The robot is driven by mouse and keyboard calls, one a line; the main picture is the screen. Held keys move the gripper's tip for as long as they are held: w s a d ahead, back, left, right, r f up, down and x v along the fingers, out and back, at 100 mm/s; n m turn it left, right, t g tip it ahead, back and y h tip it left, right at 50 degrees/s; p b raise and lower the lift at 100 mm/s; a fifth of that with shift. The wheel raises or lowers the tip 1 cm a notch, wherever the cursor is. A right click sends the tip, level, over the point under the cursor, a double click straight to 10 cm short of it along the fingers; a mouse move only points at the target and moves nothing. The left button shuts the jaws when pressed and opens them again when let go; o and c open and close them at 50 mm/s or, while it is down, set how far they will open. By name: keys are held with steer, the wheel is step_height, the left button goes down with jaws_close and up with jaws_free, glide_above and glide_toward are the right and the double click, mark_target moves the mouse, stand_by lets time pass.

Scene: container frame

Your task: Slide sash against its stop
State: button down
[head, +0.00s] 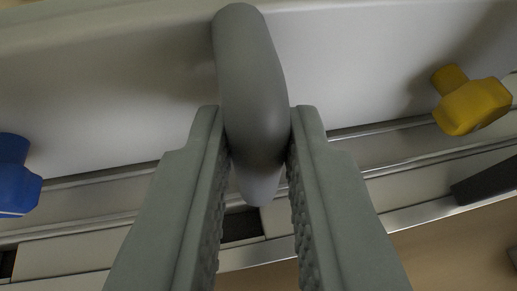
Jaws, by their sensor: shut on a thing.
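A grey rounded handle (245,60) stands out from a white panel (370,55), which looks like the sash. My gripper (258,140) has one finger on each side of the handle and is shut on it. The handle's lower end shows between the fingers. Metal rails (400,160) run across the picture below the panel, slightly tilted. I cannot tell which part is the stop; the far ends of the sash are out of view.
A yellow knob (472,105) sticks out at the right and a blue knob (14,178) at the left edge. A dark bar (487,183) lies on the rails at the right. A tan surface (455,240) shows below the rails.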

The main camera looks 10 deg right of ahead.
steer(key=c, duration=1.3)
jaws_free()
steer(key=shift+c, duration=0.2)
steer(key=v, duration=1.7)
steer(key=shift+s, duration=0.2)
steer(key=s+r+n+t+y, duration=0.1)
steer(key=s+r+t, duration=0.1)
steer(key=s+r, duration=0.5)
steer(key=s+r+t+y, duration=0.15)
steer(key=s+r, duration=0.35)
steer(key=s, duration=0.5)
steer(key=s+n, duration=0.1)
steer(key=s, duration=1.7)
steer(key=shift+s+d+r+t, duration=0.3)
steer(key=shift+d+r+t, duration=0.05)
steer(key=shift+r, duration=0.05)
